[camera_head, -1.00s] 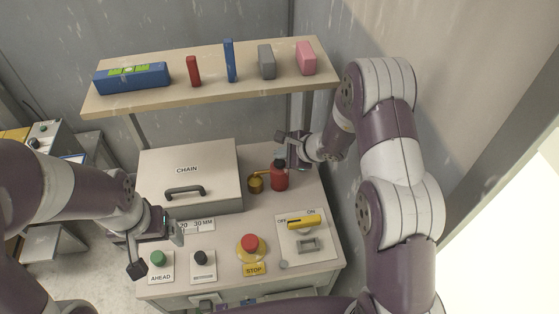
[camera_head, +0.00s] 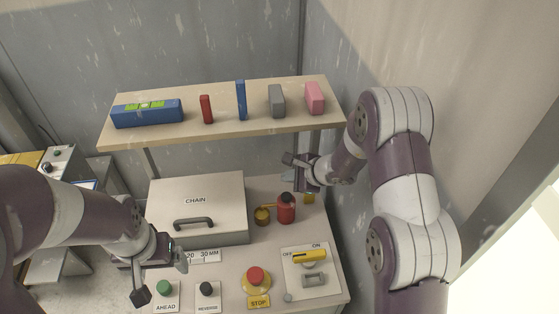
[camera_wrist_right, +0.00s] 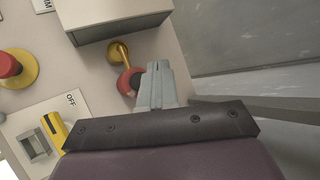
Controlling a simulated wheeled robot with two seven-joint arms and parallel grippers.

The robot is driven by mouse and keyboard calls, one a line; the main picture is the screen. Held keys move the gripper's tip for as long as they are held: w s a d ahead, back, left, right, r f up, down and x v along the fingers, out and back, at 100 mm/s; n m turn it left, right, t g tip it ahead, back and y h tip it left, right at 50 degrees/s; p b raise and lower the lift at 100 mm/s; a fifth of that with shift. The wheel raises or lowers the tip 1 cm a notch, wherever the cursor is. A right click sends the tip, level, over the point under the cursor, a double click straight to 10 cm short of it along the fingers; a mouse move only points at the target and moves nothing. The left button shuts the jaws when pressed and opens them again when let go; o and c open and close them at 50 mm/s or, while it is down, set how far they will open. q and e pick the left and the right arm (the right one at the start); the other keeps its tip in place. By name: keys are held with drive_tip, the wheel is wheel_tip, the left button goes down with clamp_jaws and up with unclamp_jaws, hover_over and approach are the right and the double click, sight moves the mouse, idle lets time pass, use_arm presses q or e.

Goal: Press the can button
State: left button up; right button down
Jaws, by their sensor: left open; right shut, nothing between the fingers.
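The red can (camera_head: 286,212) stands upright on the worktop, with a dark top (camera_head: 287,197) and a brass spout ending by a small brass cup (camera_head: 262,216). In the right wrist view the can (camera_wrist_right: 126,82) shows partly behind the fingers. My right gripper (camera_head: 288,168) is shut and empty, held above and beyond the can, apart from it. Its closed fingers show in the right wrist view (camera_wrist_right: 160,72). Whether the can's button is down cannot be told. My left gripper (camera_head: 182,260) is open and empty above the worktop's front left.
The CHAIN box (camera_head: 197,210) stands left of the can. A shelf (camera_head: 225,132) with several blocks is behind. In front are the green button (camera_head: 164,287), black knob (camera_head: 207,289), red stop button (camera_head: 256,275) and yellow-handled switch (camera_head: 309,257). A wall is close on the right.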

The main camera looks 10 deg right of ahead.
drive_tip(key=s+d+r+n+g+h, duration=0.15)
drive_tip(key=s+n+g, duration=0.25)
drive_tip(key=s+n, duration=0.5)
drive_tip(key=s+d+r+n+g+h, duration=0.1)
drive_tip(key=s+d+n+g+h, duration=0.3)
drive_tip(key=s, duration=0.9)
drive_tip(key=s+r+n+t, duration=0.2)
drive_tip(key=s+r+n, duration=0.1)
drive_tip(key=r+n, duration=0.2)
drive_tip(key=shift+s+d+r+n, duration=0.2)
drive_tip(key=shift+d+r+n, duration=0.1)
drive_tip(key=shift+d+n, duration=0.2)
